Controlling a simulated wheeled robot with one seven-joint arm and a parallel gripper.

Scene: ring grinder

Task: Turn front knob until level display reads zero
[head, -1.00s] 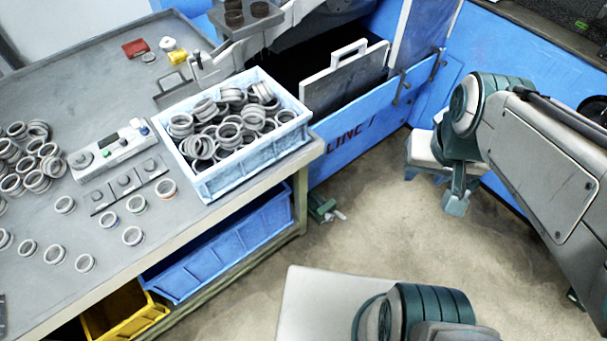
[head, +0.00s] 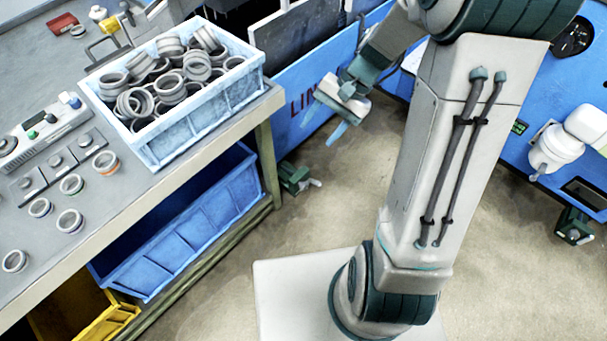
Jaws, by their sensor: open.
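A grey control box (head: 40,131) with a large round knob (head: 7,145), a small green display and small coloured buttons lies on the workbench at the left. A flat panel with several small dark knobs (head: 56,161) lies in front of it. I cannot tell which of these is the front knob. The green display (head: 32,134) is too small to read. My gripper (head: 322,122) hangs open and empty in front of the blue machine, fingers pointing down-left. It is well to the right of the bench and apart from the box and knobs.
A light blue crate (head: 209,112) full of metal rings stands on the bench edge between my gripper and the control box. Loose rings (head: 70,221) lie on the bench (head: 120,205). Blue (head: 180,235) and yellow bins sit below. Floor between bench and arm is clear.

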